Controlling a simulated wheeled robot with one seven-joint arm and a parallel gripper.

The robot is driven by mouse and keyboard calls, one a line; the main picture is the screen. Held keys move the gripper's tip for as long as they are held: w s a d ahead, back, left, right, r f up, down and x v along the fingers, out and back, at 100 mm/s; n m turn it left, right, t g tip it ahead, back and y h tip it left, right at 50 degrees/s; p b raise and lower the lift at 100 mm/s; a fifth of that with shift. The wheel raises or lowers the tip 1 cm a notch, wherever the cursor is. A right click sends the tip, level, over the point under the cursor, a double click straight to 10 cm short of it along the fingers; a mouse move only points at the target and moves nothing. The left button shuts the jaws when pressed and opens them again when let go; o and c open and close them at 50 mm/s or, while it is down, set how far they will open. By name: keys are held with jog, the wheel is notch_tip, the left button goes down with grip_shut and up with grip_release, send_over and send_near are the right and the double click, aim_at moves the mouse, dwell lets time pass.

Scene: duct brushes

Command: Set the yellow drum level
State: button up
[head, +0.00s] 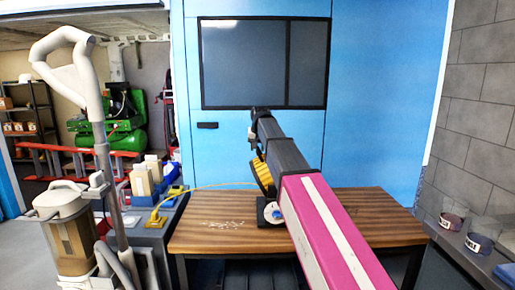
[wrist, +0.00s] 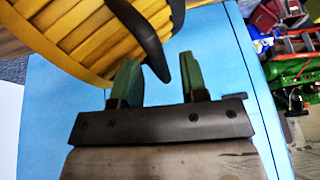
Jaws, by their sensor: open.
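The yellow drum (head: 263,172), ribbed and with a dark rim, stands over the wooden table in the head view, partly hidden by my arm. It fills the upper left of the wrist view (wrist: 85,35), where it looks tilted, though that camera is itself turned. A black curved arm (wrist: 141,32) runs along the drum's edge and ends in a tip between my fingers. My gripper (wrist: 160,80) is open, with one green finger on each side of that tip. I cannot tell whether either finger touches it. In the head view the fingers are too small to make out.
The wooden table (head: 212,233) holds a dark base with a white and blue dial (head: 272,211) and pale scattered bits. A yellow cord crosses to a grey bench at left. A blue wall with a dark window (head: 245,62) stands behind. A vacuum (head: 72,225) stands left.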

grip_shut()
jog(key=shift+d, duration=0.1)
jog(key=shift+d+r+m+y, duration=0.15)
jog(key=shift+d+r+y, duration=0.2)
jog(key=shift+d+y, duration=0.5)
jog(key=shift+d+r+m+y, duration=0.2)
jog(key=shift+d+r+y, duration=0.25)
jog(key=shift+d, duration=0.7)
jog(key=shift+d+r+m+y, duration=0.15)
jog(key=shift+d+r+y, duration=0.1)
jog(key=shift+d+y, duration=0.65)
jog(key=shift+d, duration=1.1)
grip_release()
